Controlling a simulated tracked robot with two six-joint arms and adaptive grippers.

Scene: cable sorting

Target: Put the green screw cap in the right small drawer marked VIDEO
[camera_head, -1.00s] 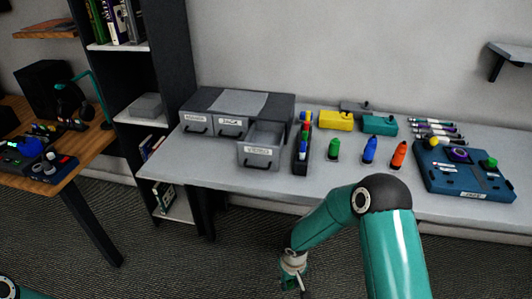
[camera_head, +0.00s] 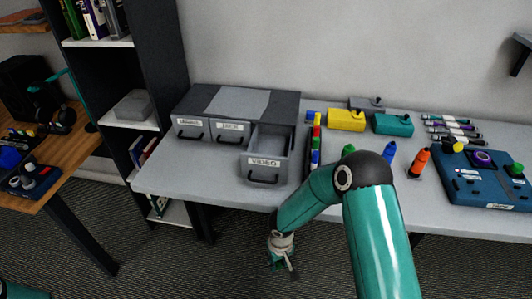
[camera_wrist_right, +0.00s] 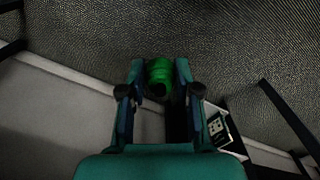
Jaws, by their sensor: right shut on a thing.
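The green screw cap (camera_wrist_right: 159,76) is between the fingertips of my right gripper (camera_wrist_right: 157,80) in the right wrist view, and the gripper is shut on it. In the head view my right gripper (camera_head: 280,260) hangs in front of the table, lower than its top, over the floor. The cap cannot be made out there. The small right drawer marked VIDEO (camera_head: 264,175) is pulled open at the front right of the grey drawer unit (camera_head: 200,101). Its visible inside looks empty. The gripper is apart from the drawer, below its front. My left gripper is out of view.
Two other drawers (camera_head: 190,128) of the unit are shut. A narrow row of coloured items (camera_head: 315,143) stands right of the open drawer. Yellow (camera_head: 346,118) and teal (camera_head: 392,124) boxes are behind. The tabletop left of the drawer (camera_head: 190,175) is clear.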

